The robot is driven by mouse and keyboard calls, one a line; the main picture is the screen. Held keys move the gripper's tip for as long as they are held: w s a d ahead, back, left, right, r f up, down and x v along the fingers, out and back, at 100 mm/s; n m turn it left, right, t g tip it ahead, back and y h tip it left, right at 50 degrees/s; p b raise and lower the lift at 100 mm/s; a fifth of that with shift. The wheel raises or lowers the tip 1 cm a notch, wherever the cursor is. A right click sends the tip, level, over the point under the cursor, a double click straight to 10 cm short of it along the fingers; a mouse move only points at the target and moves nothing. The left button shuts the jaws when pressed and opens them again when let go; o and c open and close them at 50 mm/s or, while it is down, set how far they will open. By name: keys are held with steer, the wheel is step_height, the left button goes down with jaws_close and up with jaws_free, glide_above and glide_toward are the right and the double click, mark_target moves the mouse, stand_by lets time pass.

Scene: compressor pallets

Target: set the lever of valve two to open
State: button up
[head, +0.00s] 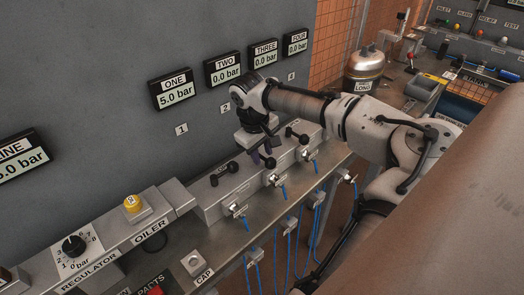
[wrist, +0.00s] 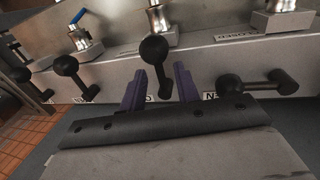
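Valve two's dark, ball-ended lever (wrist: 155,65) is in the middle of the wrist view and points across the grey valve block. My gripper (wrist: 160,78) has two purple fingers, one on either side of this lever. They stand apart, with a small gap to the lever. In the head view, my gripper (head: 263,160) is over the block below the TWO gauge (head: 223,68), which reads 0.0 bar, and mostly hides that lever. Valve one's lever (head: 224,173) lies along the block; it also shows at the right in the wrist view (wrist: 258,85).
Another lever (head: 297,135) stands close by on the far side. Gauge ONE (head: 174,88) reads 5.0 bar; THREE (head: 265,53) and FOUR (head: 295,43) read 0.0. Blue hoses (head: 288,220) hang in front of the block. A regulator knob (head: 73,245) is at the near left.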

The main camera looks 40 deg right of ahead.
steer(key=shift+c, duration=0.2)
jaws_close()
